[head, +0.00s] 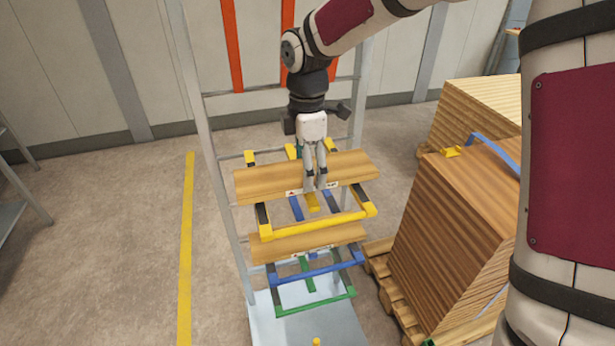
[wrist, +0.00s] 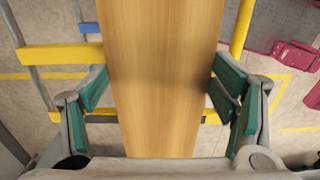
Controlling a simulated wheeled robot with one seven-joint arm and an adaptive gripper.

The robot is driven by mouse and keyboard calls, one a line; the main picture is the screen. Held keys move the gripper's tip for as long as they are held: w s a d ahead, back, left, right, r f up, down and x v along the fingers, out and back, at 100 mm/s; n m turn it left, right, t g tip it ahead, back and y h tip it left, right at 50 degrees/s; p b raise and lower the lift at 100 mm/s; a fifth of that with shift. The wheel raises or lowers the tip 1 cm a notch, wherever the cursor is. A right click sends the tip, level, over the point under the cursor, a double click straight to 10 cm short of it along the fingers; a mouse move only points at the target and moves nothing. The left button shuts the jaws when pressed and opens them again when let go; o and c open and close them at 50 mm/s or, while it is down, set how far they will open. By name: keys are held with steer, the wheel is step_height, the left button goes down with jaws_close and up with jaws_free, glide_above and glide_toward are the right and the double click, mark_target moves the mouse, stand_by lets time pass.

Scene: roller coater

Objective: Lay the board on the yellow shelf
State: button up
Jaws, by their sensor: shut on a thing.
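A light wooden board (head: 268,181) lies level across the rear part of the yellow shelf (head: 325,224), seen from above in the head view. I cannot tell whether it touches the shelf's arms or hangs just above them. My gripper (head: 316,184) points down and is shut on the board near its middle. In the wrist view the board (wrist: 164,80) runs up the middle between the green finger pads of my gripper (wrist: 160,88). Yellow shelf bars (wrist: 62,54) show on both sides of it. The shelf's front bar is clear of the board.
A second board (head: 290,243) lies on the blue shelf (head: 320,271) just below. The green shelf (head: 318,304) under it looks empty. A grey rack post (head: 206,125) stands close on the left. A tall board stack (head: 450,225) on a pallet (head: 382,268) stands close on the right.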

steer(key=shift+f, duration=1.55)
steer(key=shift+f, duration=0.15)
steer(key=o, duration=1.4)
steer(key=shift+o, duration=0.2)
